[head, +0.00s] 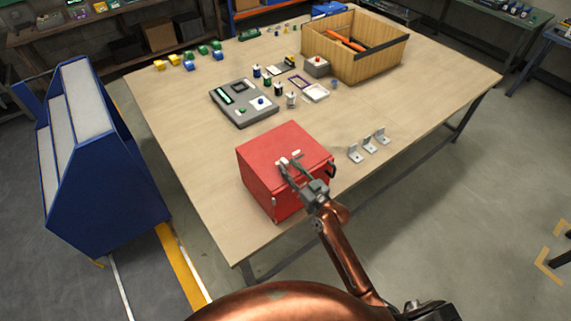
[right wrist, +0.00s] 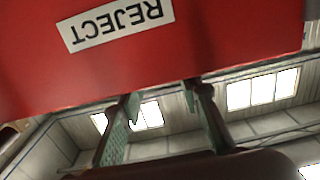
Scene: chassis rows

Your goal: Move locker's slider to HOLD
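The red locker (head: 262,158) stands at the near edge of the table. A small pale fitting shows on its top beside my fingertips; I cannot tell whether it is the slider or where it is set. No HOLD mark can be read. My right gripper (head: 288,167) reaches over the locker's near top edge. In the right wrist view, the fingers (right wrist: 161,97) stand apart with nothing visible between them, close to the red locker face (right wrist: 220,50). A white label reading REJECT (right wrist: 116,22) appears upside down there. My left gripper is not in view.
Several grey brackets (head: 369,145) stand right of the locker. A grey panel (head: 243,103), small bottles and a wooden crate (head: 366,73) lie farther back. A blue rack (head: 90,170) stands left of the table (head: 190,130). Table space left of the locker is clear.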

